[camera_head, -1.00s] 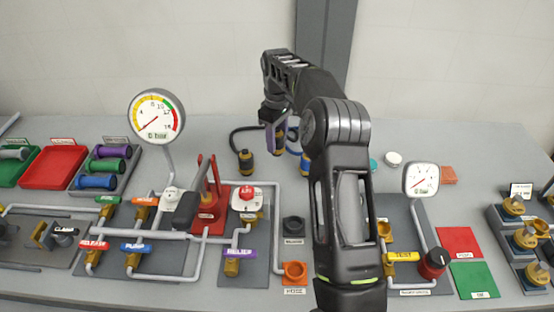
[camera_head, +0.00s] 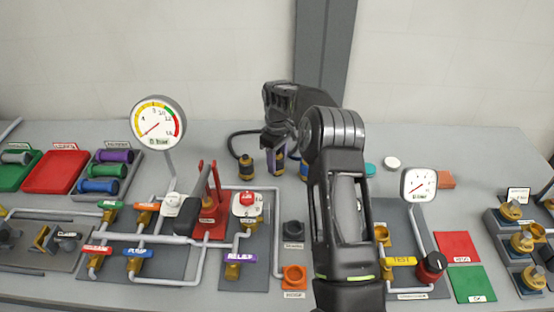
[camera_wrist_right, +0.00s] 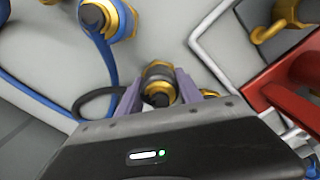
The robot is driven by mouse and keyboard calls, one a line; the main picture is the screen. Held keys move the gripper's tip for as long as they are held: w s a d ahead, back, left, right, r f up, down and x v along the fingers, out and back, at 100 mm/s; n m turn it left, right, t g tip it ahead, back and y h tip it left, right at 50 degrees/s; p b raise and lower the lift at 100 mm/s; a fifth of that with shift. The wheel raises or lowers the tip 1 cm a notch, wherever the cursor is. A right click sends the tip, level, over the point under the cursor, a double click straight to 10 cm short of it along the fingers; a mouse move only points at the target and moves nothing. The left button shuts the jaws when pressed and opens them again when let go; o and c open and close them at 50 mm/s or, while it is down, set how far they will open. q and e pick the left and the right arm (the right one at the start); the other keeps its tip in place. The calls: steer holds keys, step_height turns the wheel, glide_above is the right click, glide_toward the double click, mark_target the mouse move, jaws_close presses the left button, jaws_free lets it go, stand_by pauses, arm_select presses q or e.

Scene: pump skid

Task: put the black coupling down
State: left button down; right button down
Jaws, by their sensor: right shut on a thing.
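My right gripper (camera_head: 277,162) is over the back of the table. Its purple fingers are shut on the black coupling, which shows in the wrist view as a brass and black fitting (camera_wrist_right: 160,80) between the fingertips. A dark hose runs left from near it in that view. The fingers are low, but I cannot tell whether the coupling touches the table. My arm and wrist hide part of this spot in the head view. My left gripper is not in view.
A dark hose end with brass (camera_head: 246,163) stands just left of the gripper. The blue coupling (camera_wrist_right: 103,20) with a blue hose is on the other side. The red pump handle (camera_wrist_right: 290,80) and grey pipes are in front. Bare table lies behind the gauge (camera_head: 158,123).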

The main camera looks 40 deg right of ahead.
steer(key=c, duration=0.8)
jaws_free()
steer(key=shift+f, duration=0.1)
steer(key=shift+r, duration=0.4)
step_height(320, 180, up, 8)
steer(key=shift+w+f+b, duration=0.1)
steer(key=shift+f+b, duration=0.1)
steer(key=shift+b, duration=0.6)
step_height(320, 180, up, 4)
steer(key=shift+p, duration=0.9)
